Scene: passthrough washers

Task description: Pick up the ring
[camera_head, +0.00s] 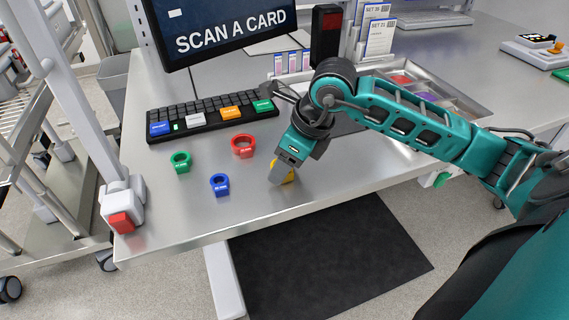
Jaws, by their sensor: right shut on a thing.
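A yellow ring (288,177) is at my right gripper's fingertips near the table's front edge, mostly hidden behind them. My right gripper (278,177) points down and is shut on this yellow ring. I cannot tell whether the ring touches the table. A red ring (243,146), a green ring (181,162) and a blue ring (219,185) lie on the table to the left of the gripper, apart from it. My left gripper is not in view.
A black keyboard (212,115) with coloured keys lies behind the rings, below a monitor (222,25) reading "SCAN A CARD". A metal tray (440,97) with coloured parts is at the right, behind my right arm.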

